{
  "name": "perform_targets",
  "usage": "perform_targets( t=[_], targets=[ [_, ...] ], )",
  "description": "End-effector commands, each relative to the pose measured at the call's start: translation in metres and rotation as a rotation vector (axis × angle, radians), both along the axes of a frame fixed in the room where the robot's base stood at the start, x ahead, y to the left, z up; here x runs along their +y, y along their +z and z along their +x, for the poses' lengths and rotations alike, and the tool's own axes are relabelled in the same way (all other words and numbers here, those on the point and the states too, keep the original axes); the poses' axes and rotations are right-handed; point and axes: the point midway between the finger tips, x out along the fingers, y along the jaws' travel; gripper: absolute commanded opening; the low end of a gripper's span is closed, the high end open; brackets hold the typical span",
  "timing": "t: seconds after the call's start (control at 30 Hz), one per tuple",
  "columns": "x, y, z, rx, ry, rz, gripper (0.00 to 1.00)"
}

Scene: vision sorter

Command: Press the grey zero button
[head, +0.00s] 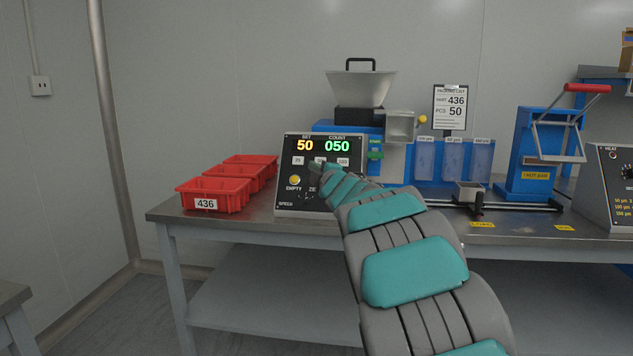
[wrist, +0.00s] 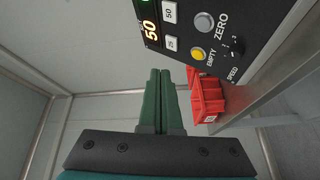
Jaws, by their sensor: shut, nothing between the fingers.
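The control panel (head: 283,200) stands on the table with its display reading SET 50 and COUNT 050. In the wrist view the panel shows tilted at upper right, with the round grey zero button (wrist: 204,22) beside the word ZERO and the yellow EMPTY button (wrist: 198,54) near it. My gripper (wrist: 161,71) is shut and empty. Its fingertips lie below and left of the grey button in that picture, apart from it. In the head view my gripper (head: 317,165) is in front of the panel and hides the zero button; the yellow button shows left of it.
Red bins (head: 213,190) stand left of the panel, one labelled 436. A packing list (head: 449,108) reads 436, PCS 50.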

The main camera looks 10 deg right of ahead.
Motion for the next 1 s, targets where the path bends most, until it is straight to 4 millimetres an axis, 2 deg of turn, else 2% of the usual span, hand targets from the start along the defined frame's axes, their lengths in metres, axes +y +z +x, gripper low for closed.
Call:
perform_targets(
  t=[0.37, 0.8, 1.0],
  targets=[
    [-0.004, -0.008, 0.01, 0.002, -0.002, 0.002, 0.0],
    [-0.018, -0.041, 0.053, 0.004, -0.002, 0.002, 0.0],
    [-0.022, -0.048, 0.066, -0.001, -0.001, 0.001, 0.0]
  ],
)
